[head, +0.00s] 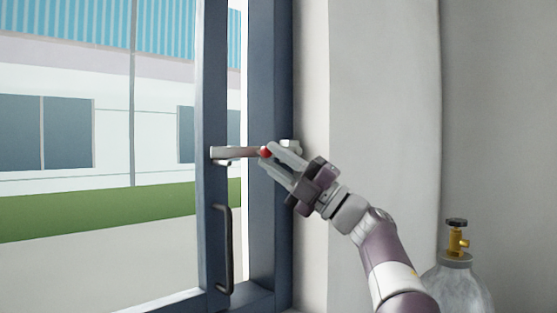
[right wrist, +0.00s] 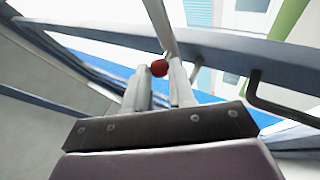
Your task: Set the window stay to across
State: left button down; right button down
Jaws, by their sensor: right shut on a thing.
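The window stay (head: 238,153) is a thin metal bar lying roughly level across the gap between the blue window sash (head: 213,100) and the blue frame (head: 270,210). It has a red knob (head: 265,152) at its right end. My right gripper (head: 270,155) is shut on this red knob. In the right wrist view the knob (right wrist: 159,68) sits between the fingertips, with the stay's bar (right wrist: 160,22) running up beyond it. My left gripper is in neither view.
The sash stands ajar. A dark handle (head: 226,250) is on the sash below the stay. A gas cylinder (head: 455,285) with a yellow valve stands at the lower right. The wall (head: 385,110) right of the frame is bare.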

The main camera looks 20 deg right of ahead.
jog(key=shift+f, duration=0.1)
jog(key=c, duration=1.2)
grip_release()
jog(key=shift+w, duration=0.1)
jog(key=shift+w+a, duration=0.1)
jog(key=shift+a, duration=0.1)
jog(key=b+v, duration=0.6)
jog(key=v, duration=0.6)
jog(key=shift+d+f, duration=0.2)
jog(key=shift+d, duration=0.05)
